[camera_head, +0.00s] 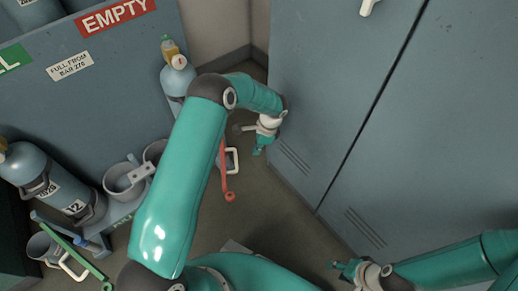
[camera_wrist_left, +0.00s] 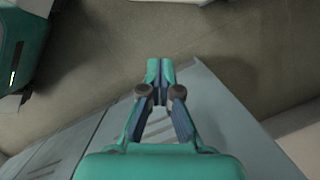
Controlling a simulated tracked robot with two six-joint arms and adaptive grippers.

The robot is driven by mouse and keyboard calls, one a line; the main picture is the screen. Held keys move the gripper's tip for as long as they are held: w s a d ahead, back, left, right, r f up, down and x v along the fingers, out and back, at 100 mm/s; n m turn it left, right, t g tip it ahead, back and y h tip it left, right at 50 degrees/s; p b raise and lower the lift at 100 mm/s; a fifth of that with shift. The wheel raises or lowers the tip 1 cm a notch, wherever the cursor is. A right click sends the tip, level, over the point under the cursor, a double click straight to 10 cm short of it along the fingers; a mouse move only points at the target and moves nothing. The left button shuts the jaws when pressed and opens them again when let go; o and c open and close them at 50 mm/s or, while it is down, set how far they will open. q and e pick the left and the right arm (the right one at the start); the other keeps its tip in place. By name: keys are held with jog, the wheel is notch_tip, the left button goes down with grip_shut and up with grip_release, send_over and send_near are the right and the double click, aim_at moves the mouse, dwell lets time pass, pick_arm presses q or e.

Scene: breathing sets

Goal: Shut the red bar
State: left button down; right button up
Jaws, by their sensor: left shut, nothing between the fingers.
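The red bar (camera_head: 226,178) shows in the head view just right of my left upper arm link, low beside the cylinder rack. It ends in a small red ring at its near end, and its far part is hidden behind my arm. My left gripper (camera_head: 258,150) is right of the bar and apart from it in the picture, close to the grey locker. In the left wrist view my left gripper (camera_wrist_left: 160,68) has its fingertips together with nothing between them; the red bar cannot be made out there. My right gripper (camera_head: 340,267) is at the lower right, its finger opening unclear.
A grey locker (camera_head: 330,80) fills the right side. The rack panel (camera_head: 110,85) with an EMPTY sign (camera_head: 115,15) stands left, with gas cylinders (camera_head: 45,178) in front. A green bar (camera_head: 75,250) sticks out at lower left. Bare floor (camera_head: 270,200) lies between rack and locker.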

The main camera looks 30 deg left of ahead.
pick_arm(q)
jog(key=s+a+f+b, duration=0.1)
jog(key=s+a+f, duration=0.2)
jog(key=a+f, duration=0.1)
jog(key=shift+a+f+b, duration=0.2)
jog(key=shift+f+b, duration=0.2)
jog(key=shift+f, duration=0.15)
jog(key=shift+s, duration=0.1)
